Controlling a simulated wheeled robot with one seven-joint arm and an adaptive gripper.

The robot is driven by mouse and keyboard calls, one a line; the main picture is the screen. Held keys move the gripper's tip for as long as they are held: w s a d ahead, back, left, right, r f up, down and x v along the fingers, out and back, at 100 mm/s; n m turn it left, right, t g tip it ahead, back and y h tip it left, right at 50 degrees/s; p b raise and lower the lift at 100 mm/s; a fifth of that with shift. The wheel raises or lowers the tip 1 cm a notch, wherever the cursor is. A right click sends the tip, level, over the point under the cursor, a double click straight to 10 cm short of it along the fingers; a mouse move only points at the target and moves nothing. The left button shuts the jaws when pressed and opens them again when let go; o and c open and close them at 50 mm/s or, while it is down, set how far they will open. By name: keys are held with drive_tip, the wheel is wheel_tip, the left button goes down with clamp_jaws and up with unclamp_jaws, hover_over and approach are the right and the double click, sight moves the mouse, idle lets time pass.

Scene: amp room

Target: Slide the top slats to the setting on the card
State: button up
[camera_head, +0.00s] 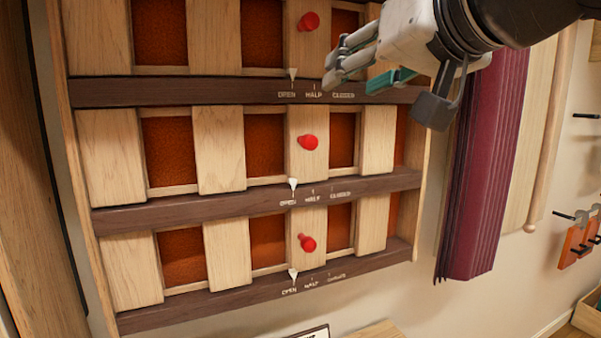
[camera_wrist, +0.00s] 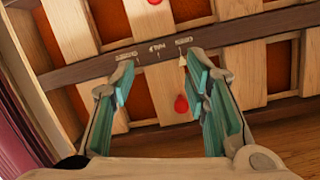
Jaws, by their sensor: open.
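The top slats (camera_head: 214,32) are pale wooden boards with rust-red panels showing in the gaps. A red knob (camera_head: 309,21) is on one top slat, whose white pointer (camera_head: 292,73) is at OPEN on the dark rail (camera_head: 180,91) marked OPEN, HALF, CLOSED. My gripper (camera_head: 362,77) is open in front of the top row, right of the knob. In the wrist view, which is upside down, the top knob (camera_wrist: 181,103) shows between the open fingers (camera_wrist: 160,76), nearer the right one; I see no contact. A framed card (camera_head: 312,332) is cut off at the bottom edge, unreadable.
The middle knob (camera_head: 308,142) and bottom knob (camera_head: 307,243) sit on lower rows, whose pointers are also at OPEN. A maroon pleated panel (camera_head: 483,175) hangs right of the frame. Orange-handled items (camera_head: 577,243) hang on the wall farther right.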

drive_tip(key=s+d+f+g+h, duration=0.2)
drive_tip(key=s+d+f+g, duration=0.1)
drive_tip(key=f, duration=0.7)
drive_tip(key=s+d+f+g+h, duration=0.1)
drive_tip(key=s+d+f+g, duration=0.2)
drive_tip(key=s+d+f, duration=0.2)
drive_tip(key=s+d+f+m+g+h, duration=0.1)
drive_tip(key=s+d+f+g+h, duration=0.1)
drive_tip(key=s+f, duration=0.7)
wheel_tip(320, 180, down, 8)
drive_tip(key=shift+d+f+g+h, duration=0.1)
drive_tip(key=shift+d+g+h, duration=0.2)
drive_tip(key=shift+d+g, duration=0.65)
